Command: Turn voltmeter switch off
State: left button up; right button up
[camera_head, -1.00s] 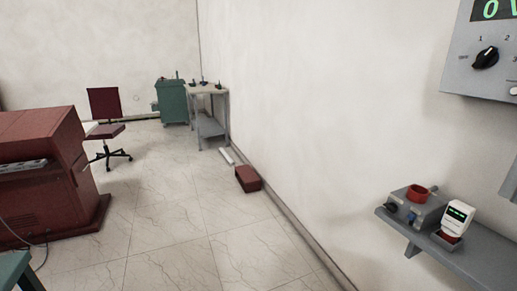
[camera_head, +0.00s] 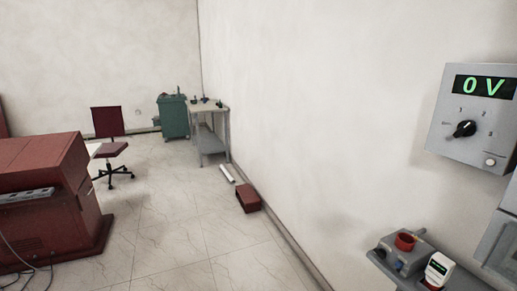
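The voltmeter (camera_head: 450,140) is a grey box on the wall at the right of the head view. Its dark display (camera_head: 484,86) reads "0 V" in green. A black rotary switch (camera_head: 465,129) with a light pointer mark sits below the display, with numbers around it. A small white round button (camera_head: 490,162) is at the box's lower right. I cannot make out the exact switch position. Neither of my grippers is in the picture.
A grey wall shelf (camera_head: 383,266) at the lower right holds a grey device with a red ring (camera_head: 405,241) and a white handheld meter (camera_head: 438,268). A red console (camera_head: 45,190), a chair (camera_head: 110,149) and a red box (camera_head: 248,198) stand on the floor. The central floor is open.

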aim_at(465, 128)
jog(key=z, duration=1.4)
